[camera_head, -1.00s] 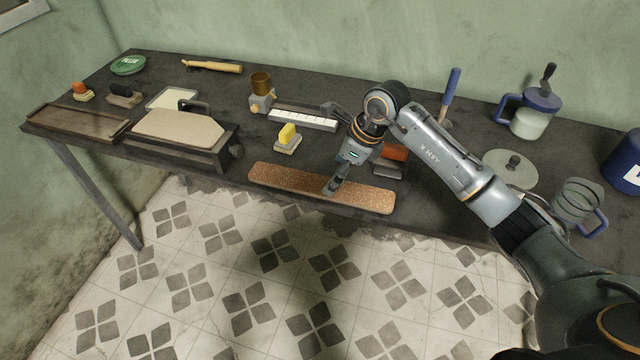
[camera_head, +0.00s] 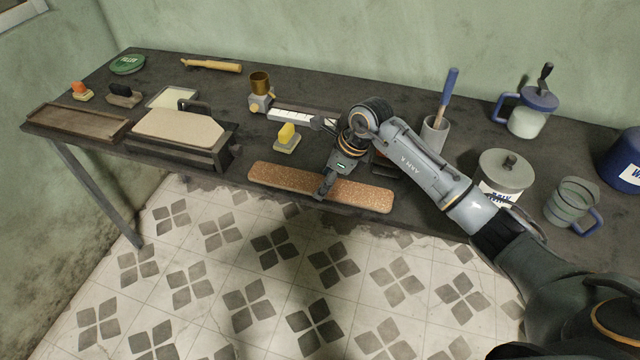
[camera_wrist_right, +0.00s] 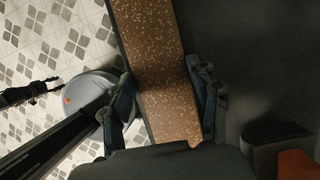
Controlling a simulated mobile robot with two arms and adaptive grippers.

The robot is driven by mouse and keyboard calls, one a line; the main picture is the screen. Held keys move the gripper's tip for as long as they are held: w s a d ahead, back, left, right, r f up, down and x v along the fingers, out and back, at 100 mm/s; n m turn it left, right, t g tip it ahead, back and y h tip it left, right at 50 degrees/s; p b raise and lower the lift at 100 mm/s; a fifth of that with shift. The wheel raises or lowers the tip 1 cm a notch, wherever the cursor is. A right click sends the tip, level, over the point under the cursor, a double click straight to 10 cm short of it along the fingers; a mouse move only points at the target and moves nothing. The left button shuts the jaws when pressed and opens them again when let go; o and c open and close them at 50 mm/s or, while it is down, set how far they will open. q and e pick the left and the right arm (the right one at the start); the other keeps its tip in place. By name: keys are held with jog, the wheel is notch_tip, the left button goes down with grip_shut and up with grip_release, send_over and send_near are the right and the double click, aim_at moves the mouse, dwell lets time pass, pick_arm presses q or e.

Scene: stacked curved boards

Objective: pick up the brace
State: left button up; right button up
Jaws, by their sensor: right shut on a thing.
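A long brown speckled board (camera_head: 360,194), which looks like the brace, lies along the front edge of the dark table. It also shows in the right wrist view (camera_wrist_right: 155,45), running between the fingers. My right gripper (camera_head: 322,194) reaches down onto it near its middle. In the wrist view the right gripper (camera_wrist_right: 164,105) has one finger along each long side of the board and is shut on it. The board appears to rest at the table edge; I cannot tell any lift.
To the right stand a lidded pot (camera_head: 503,172), a glass mug (camera_head: 572,203) and a lidded jar (camera_head: 532,112). Open floor lies in front of the table.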

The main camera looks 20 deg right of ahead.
jog(key=shift+r, duration=0.1)
jog(key=shift+r, duration=0.25)
notch_tip(320, 180, up, 2)
jog(key=shift+w+r+b, duration=0.1)
jog(key=shift+b, duration=0.7)
jog(key=s+a+r+b, duration=0.2)
jog(key=s+a+r, duration=0.3)
jog(key=s+r, duration=0.5)
jog(key=s, duration=0.3)
jog(key=shift+s+b, duration=0.15)
jog(key=shift+b, duration=0.2)
